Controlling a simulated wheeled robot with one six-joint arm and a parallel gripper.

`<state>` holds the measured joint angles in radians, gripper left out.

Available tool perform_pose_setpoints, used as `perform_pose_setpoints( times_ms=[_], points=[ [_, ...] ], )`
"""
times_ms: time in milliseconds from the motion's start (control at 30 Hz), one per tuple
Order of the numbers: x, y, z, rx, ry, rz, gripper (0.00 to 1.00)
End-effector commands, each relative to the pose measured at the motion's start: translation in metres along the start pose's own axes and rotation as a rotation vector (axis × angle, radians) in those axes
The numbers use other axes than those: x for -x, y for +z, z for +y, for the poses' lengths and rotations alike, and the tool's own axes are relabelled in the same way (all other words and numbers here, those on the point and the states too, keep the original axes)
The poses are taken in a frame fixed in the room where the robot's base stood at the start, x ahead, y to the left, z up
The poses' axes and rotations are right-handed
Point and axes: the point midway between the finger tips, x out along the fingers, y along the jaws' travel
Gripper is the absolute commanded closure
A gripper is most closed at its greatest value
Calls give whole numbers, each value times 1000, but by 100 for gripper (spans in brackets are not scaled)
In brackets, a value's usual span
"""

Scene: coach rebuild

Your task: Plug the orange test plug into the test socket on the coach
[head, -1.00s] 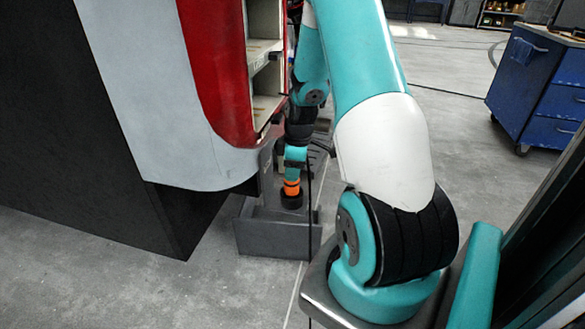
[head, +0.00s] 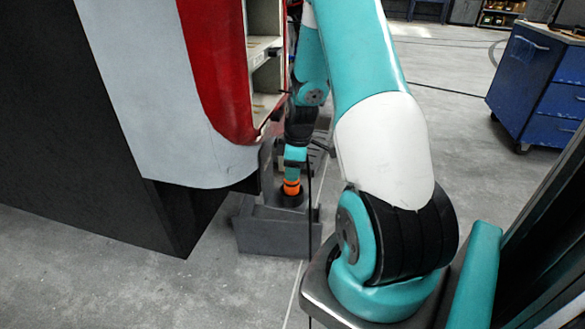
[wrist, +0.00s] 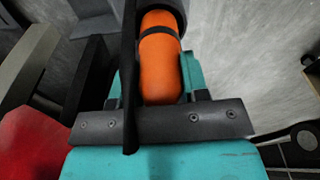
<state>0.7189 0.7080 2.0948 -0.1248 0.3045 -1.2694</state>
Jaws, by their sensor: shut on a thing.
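The orange test plug (head: 292,188) points downward beside the lower corner of the coach (head: 205,165). My gripper (head: 295,165) is shut on it from above. In the wrist view the plug (wrist: 160,68) shows as an orange cylinder with a black band, lying between the teal and dark parts of my gripper (wrist: 160,105). Its dark far end (wrist: 168,8) is at the top edge. In the head view that end is beside or over a dark grey housing (head: 272,235). I cannot make out the test socket, or tell whether the plug touches anything.
A thin black cable (head: 310,225) hangs down past my gripper and the housing. The red coach edge with open compartments (head: 262,85) rises close on the left. A blue drawer cabinet (head: 540,85) stands at the right. Grey floor (head: 440,115) lies open between.

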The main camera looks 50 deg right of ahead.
Motion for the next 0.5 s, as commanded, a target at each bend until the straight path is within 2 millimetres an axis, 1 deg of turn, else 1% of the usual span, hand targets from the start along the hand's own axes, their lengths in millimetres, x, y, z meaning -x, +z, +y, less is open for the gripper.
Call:
perform_pose_setpoints(
  times_ms=[500],
  points=[
    [-9,1,0,0,0,0,89]
  ],
)
